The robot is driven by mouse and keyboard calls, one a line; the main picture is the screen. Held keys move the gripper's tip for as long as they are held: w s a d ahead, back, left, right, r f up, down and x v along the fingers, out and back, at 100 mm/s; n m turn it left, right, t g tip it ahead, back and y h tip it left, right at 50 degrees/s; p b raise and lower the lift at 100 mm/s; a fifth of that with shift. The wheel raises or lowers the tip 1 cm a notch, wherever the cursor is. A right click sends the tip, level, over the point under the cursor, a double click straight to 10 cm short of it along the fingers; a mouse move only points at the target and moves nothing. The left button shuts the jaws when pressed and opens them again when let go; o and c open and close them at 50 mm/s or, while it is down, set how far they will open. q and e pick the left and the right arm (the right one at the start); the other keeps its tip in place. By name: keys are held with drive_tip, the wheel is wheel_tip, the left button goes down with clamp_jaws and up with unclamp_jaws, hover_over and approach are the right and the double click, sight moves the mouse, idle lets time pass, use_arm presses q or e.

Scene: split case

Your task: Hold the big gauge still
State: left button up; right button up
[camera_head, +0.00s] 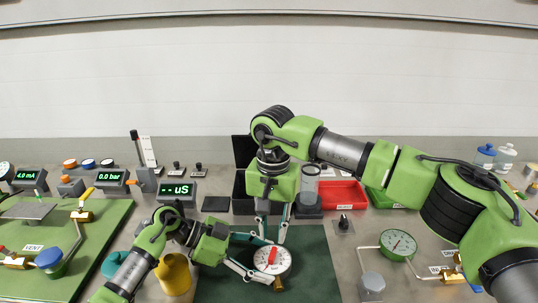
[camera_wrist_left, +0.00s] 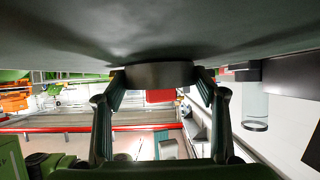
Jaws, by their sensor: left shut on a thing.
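The big gauge (camera_head: 283,265) has a round white dial with a red piece across its middle and a brass stem below. It is over the dark green mat (camera_head: 318,262). My left gripper (camera_head: 254,258) reaches it from the left and is shut on it. In the left wrist view, my left fingers (camera_wrist_left: 160,85) press a dark grey round body (camera_wrist_left: 158,74) from both sides. My right gripper (camera_head: 272,238) points down from above, its fingers on either side near the dial's upper edge. I cannot tell whether they touch the gauge or the red piece.
A second gauge (camera_head: 398,242) with a green rim stands on piping at the right. A yellow container (camera_head: 174,275) stands close to my left arm. A black bin (camera_head: 241,150), a clear cylinder (camera_head: 309,184) and a red tray (camera_head: 343,194) are behind. The mat's right part is clear.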

use_arm(q)
drive_tip(key=shift+s+a+f, duration=0.1)
drive_tip(key=shift+s+f, duration=0.1)
drive_tip(key=shift+f, duration=0.3)
idle(0.4)
drive_tip(key=o, duration=1.4)
drive_tip(key=shift+w+r, duration=0.1)
drive_tip(key=shift+c, duration=0.2)
drive_tip(key=shift+w+r, duration=0.1)
drive_tip(key=shift+r, duration=0.1)
drive_tip(key=shift+b+v, duration=0.4)
drive_tip(key=shift+v, duration=4)
